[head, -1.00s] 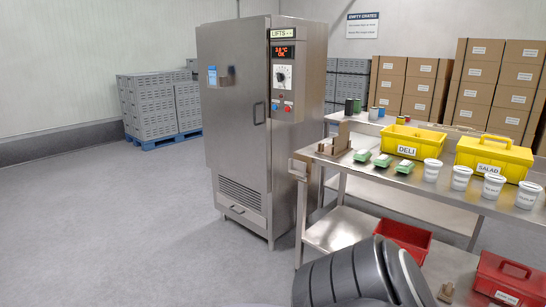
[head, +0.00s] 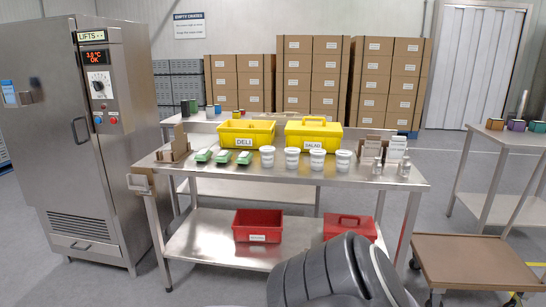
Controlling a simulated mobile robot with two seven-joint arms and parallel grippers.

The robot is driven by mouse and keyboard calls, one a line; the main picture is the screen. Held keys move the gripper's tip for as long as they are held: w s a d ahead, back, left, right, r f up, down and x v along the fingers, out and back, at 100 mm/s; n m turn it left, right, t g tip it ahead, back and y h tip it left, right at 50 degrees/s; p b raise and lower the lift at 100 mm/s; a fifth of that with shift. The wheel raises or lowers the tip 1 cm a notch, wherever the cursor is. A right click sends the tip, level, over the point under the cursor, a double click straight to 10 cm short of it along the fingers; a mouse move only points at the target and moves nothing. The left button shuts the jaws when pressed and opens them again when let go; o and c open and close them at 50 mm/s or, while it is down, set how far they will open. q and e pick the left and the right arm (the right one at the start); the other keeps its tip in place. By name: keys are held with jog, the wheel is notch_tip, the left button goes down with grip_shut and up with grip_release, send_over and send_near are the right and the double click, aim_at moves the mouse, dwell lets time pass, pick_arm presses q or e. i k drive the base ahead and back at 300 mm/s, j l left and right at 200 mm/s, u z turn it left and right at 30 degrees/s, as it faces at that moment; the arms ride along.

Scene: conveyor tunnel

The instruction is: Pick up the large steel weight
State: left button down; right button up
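Two small steel pieces stand at the right end of the steel table (head: 345,188). One steel piece (head: 404,165) is at the right, and another steel piece (head: 376,171) is just left of it. They look like weights, but they are too small to tell which is the large one. Neither of my grippers is in view. Only a dark grey part of my own body shows at the bottom, and it hides part of the lower shelf.
White tubs (head: 292,158), green-lidded packs (head: 223,156), a yellow DELI box (head: 246,134) and a yellow SALAD box (head: 313,134) stand on the table. Red boxes (head: 257,226) sit below. A brown-topped cart (head: 475,262) stands at right. A steel cabinet (head: 70,150) stands left.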

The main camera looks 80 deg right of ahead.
aim_at(404, 168)
jog(key=j+z, duration=0.1)
jog(key=z, duration=3.35)
